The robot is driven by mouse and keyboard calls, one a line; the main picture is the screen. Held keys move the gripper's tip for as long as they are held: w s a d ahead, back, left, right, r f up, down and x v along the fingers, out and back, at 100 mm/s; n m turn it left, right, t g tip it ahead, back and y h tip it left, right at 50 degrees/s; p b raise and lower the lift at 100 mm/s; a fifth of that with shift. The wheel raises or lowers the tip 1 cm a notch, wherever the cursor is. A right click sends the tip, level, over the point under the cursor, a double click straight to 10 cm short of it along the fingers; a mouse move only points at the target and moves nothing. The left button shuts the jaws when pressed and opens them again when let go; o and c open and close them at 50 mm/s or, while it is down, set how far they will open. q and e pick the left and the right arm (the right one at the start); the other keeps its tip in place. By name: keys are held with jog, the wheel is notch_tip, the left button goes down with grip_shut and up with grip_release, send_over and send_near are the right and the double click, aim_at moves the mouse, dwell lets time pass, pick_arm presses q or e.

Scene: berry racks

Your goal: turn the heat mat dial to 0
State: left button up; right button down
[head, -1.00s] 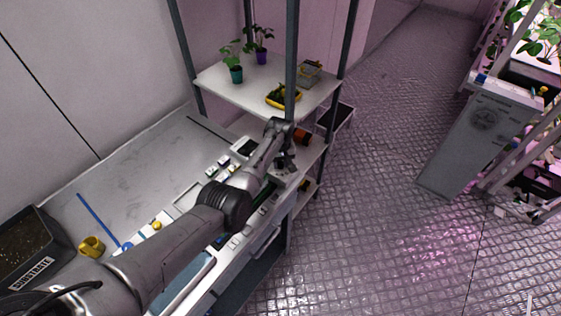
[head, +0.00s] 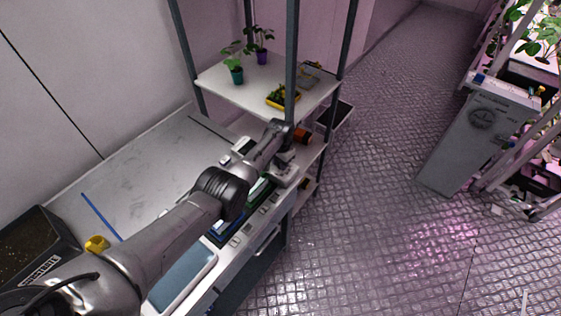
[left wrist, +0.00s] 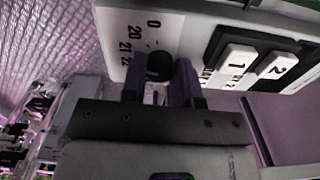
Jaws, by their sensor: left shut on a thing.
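The heat mat dial is a round black knob (left wrist: 159,66) on a white control box (left wrist: 185,12), seen in the left wrist view. Printed marks 0, 20, 21 and 22 run down a white label (left wrist: 132,38) to its left. My left gripper (left wrist: 160,74) has one dark finger on each side of the knob and is shut on it. No pointer mark on the knob is clear, so I cannot tell its setting. In the head view my left gripper (head: 284,168) is at the far right end of the bench; the dial is hidden there. My right gripper is not in view.
Two rocker switches marked 1 (left wrist: 243,62) and 2 (left wrist: 277,67) sit right of the dial. A shelf post (head: 291,60) and shelf (head: 225,82) with potted plants stand close beyond the gripper.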

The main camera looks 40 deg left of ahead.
pick_arm(q)
jog(key=m, duration=1.1)
jog(key=shift+m, duration=0.8)
jog(key=o, duration=0.9)
jog(key=shift+o, duration=0.2)
